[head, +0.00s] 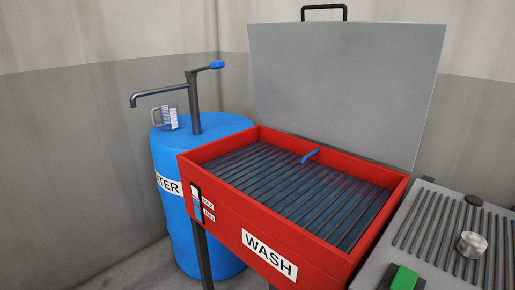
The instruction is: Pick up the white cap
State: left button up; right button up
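I see no cap that is clearly white in the head view. A small silver-grey round piece (471,244) sits on the ribbed grey surface at the right; I cannot tell whether it is a cap. Neither of my grippers is in view.
A red wash basin (228,220) with a slatted grate and raised grey lid (340,90) stands in the middle. Left of it is a blue water barrel (170,222) with a pump (194,105) and clear jug (166,118). A ribbed grey unit (425,215) with a green switch (404,278) is at right.

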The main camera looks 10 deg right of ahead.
aim_at(471, 244)
jog(key=z, duration=0.45)
jog(key=l+z, duration=0.1)
jog(key=z, duration=0.3)
jog(key=i+z, duration=0.1)
jog(key=z, duration=0.8)
